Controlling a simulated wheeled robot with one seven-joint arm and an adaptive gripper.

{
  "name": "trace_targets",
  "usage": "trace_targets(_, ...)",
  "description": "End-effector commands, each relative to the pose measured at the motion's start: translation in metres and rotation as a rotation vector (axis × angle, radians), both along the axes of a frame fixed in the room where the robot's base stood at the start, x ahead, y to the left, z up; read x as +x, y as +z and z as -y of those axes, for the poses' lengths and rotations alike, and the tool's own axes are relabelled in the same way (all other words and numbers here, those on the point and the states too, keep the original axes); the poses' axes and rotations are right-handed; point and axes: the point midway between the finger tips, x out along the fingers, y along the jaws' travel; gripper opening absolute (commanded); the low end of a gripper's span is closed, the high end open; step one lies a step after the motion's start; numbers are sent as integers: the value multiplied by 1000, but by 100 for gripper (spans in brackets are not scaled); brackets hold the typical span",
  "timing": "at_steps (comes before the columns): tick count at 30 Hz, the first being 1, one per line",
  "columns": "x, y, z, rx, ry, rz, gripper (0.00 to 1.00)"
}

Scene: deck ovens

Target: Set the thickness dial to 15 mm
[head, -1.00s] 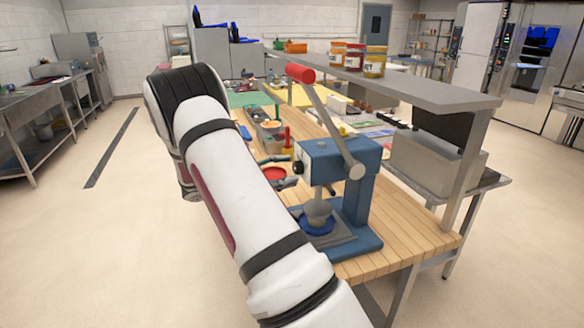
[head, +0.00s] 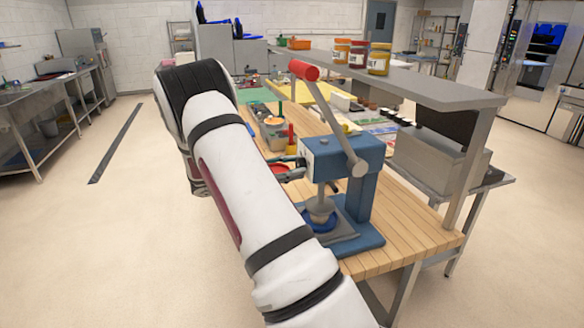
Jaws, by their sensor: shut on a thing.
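The blue dough press (head: 362,200) stands on the near end of the wooden bench, with its red-tipped lever (head: 303,70) raised. My gripper (head: 291,174) shows only in part, as a dark tip past my arm. It reaches the left side of the press head and is shut on the dial there.
A grey shelf (head: 430,90) with several jars runs above the bench at the right. My white arm fills the middle foreground. The floor at the left is open.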

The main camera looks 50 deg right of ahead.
Motion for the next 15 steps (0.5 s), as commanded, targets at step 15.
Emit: trace_targets(15, 0, 0, 0, 181, -1, -301, 4)
